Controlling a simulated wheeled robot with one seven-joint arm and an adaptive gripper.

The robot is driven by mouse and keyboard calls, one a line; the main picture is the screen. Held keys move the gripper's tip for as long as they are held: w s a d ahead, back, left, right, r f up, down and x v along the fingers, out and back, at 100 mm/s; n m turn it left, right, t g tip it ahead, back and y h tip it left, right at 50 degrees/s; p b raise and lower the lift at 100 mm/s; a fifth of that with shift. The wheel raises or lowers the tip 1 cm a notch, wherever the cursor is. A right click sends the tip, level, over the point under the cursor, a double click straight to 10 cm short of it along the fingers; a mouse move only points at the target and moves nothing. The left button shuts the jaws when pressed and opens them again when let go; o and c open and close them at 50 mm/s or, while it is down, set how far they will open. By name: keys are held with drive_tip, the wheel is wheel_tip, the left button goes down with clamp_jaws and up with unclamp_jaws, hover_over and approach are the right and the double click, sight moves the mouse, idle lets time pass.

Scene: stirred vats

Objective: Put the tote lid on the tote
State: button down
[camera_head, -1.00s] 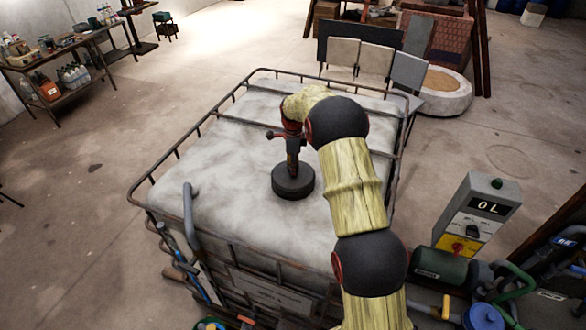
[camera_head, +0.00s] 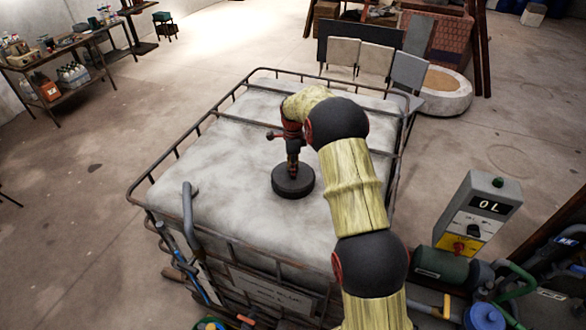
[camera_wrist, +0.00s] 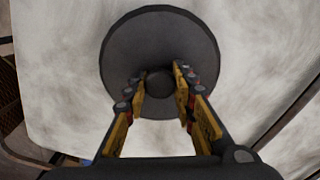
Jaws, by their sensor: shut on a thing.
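The tote (camera_head: 190,180) is a large pale, whitish container in a dark metal cage, in the middle of the head view. The tote lid (camera_head: 293,181) is a dark round disc with a knob in its middle, at the centre of the tote's top. In the wrist view the lid (camera_wrist: 160,45) lies flat below my gripper (camera_wrist: 160,85), whose yellow-padded fingers are shut on the knob. In the head view my gripper (camera_head: 293,160) points straight down over the lid. The lid hides whatever is beneath it, and I cannot tell whether it is seated.
The cage rails (camera_head: 165,160) rim the tote's top, and a bent grey pipe (camera_head: 188,215) rises at its front left. A grey control post (camera_head: 478,215) reading 0 L stands at the right beside pumps and hoses. Shelves (camera_head: 65,70) stand far left. The floor on the left is clear.

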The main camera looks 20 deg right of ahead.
drive_tip(key=shift+f, duration=0.2)
drive_tip(key=c, duration=1.7)
unclamp_jaws()
drive_tip(key=shift+c, duration=0.2)
wheel_tip(320, 180, up, 11)
drive_tip(key=p, duration=0.3)
drive_tip(key=shift+p, duration=0.4)
